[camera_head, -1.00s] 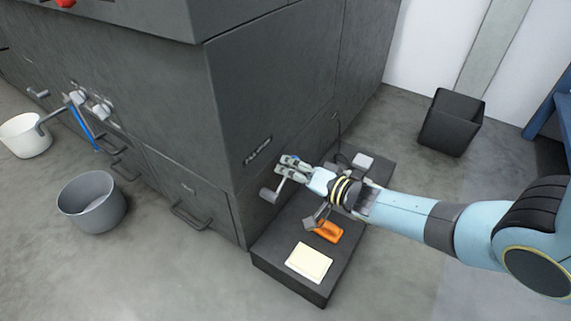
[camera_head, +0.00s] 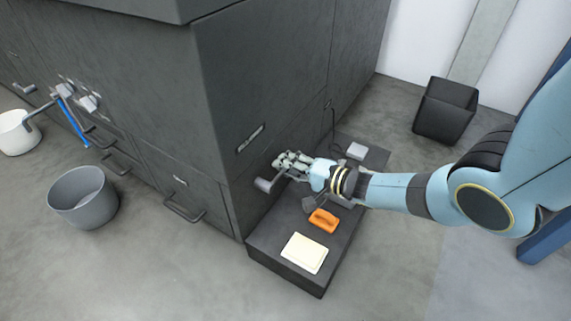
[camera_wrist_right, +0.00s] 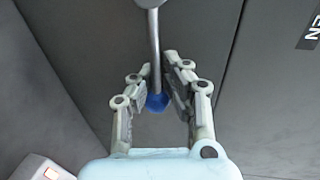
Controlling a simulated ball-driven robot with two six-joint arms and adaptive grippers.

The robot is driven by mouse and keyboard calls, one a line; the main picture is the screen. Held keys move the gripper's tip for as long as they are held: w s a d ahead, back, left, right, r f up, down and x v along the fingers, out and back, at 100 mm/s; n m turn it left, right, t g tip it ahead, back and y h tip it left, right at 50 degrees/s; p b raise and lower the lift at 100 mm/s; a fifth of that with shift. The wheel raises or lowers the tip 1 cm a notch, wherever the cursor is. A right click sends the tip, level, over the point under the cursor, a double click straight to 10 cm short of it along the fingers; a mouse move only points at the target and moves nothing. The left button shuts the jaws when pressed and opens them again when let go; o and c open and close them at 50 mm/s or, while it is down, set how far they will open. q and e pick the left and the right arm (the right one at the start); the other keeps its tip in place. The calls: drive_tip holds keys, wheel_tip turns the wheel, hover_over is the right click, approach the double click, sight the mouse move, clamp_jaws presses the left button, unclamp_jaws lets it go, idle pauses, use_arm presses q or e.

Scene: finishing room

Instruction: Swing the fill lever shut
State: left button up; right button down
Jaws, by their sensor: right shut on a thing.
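The fill lever is a grey metal rod (camera_wrist_right: 154,40) with a blue knob (camera_wrist_right: 157,102) at its end, seen in the right wrist view. In the head view its grey hub (camera_head: 263,184) sits low on the side of the dark machine, and the rod slants up and right into my right gripper (camera_head: 287,160). In the right wrist view my right gripper (camera_wrist_right: 158,80) has its fingers on both sides of the rod near the knob and is shut on it. In the head view the fingers hide the knob. My left gripper is not in view.
A dark low platform (camera_head: 285,263) below the lever bears a cream block (camera_head: 305,253), an orange brush-like thing (camera_head: 323,221) and a pale box (camera_head: 356,151). A grey bucket (camera_head: 85,205) and a black bin (camera_head: 444,112) stand on open floor.

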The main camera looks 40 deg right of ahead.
drive_tip(key=shift+s+d+f, duration=0.35)
drive_tip(key=shift+f, duration=0.05)
drive_tip(key=c, duration=1.4)
unclamp_jaws()
drive_tip(key=shift+o, duration=0.2)
drive_tip(key=shift+w+a+r, duration=0.15)
drive_tip(key=v, duration=1.2)
